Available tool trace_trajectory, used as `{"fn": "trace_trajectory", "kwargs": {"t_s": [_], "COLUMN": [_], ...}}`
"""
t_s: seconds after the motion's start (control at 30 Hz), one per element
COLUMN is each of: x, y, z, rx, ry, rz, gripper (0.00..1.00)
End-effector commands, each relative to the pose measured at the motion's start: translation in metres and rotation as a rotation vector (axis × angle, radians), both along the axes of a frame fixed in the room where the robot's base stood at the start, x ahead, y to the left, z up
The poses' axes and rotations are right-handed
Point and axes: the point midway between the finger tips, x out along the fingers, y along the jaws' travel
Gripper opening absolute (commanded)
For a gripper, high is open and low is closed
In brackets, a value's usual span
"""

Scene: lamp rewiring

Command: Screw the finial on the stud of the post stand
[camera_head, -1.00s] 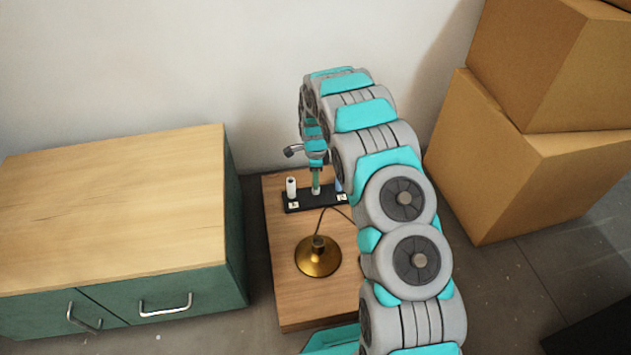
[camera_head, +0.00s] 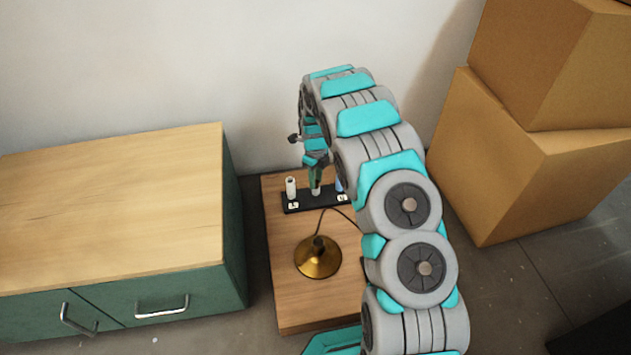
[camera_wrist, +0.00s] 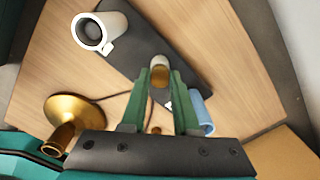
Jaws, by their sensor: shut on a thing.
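The post stand is a black bar (camera_head: 329,198) on the wooden table, with a white post (camera_head: 291,187) at the left, a short white post in the middle and a blue one (camera_head: 339,185) at the right. My gripper (camera_head: 316,187) is above the middle post, pointing down. In the wrist view its green fingers (camera_wrist: 160,85) are shut on a small brass piece, which appears to be the finial (camera_wrist: 160,78). The finial lies right against the pale middle post (camera_wrist: 158,61). The stud is hidden, so I cannot tell whether the threads are engaged.
A brass lamp base (camera_head: 318,262) with a dark cord stands in front of the stand on the wooden table (camera_head: 290,305). A green cabinet (camera_head: 180,285) is at the left. Cardboard boxes (camera_head: 500,170) are stacked at the right. The wall is close behind.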

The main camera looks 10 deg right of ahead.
Motion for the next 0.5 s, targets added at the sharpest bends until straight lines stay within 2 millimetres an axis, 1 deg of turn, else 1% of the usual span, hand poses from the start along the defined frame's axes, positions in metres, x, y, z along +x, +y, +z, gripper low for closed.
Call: {"fn": "trace_trajectory", "kwargs": {"t_s": [0.1, 0.33, 0.37, 0.5], "x": [0.0007, 0.0007, 0.0007, 0.0004], "y": [0.0001, 0.0002, 0.0002, 0.0001], "z": [-0.0004, 0.0001, 0.0002, 0.0001], "rx": [0.001, 0.001, 0.001, 0.000], "ry": [-0.002, -0.002, -0.002, -0.001], "rz": [-0.058, -0.065, -0.065, -0.064], "gripper": [0.00, 0.00, 0.32, 0.48]}}
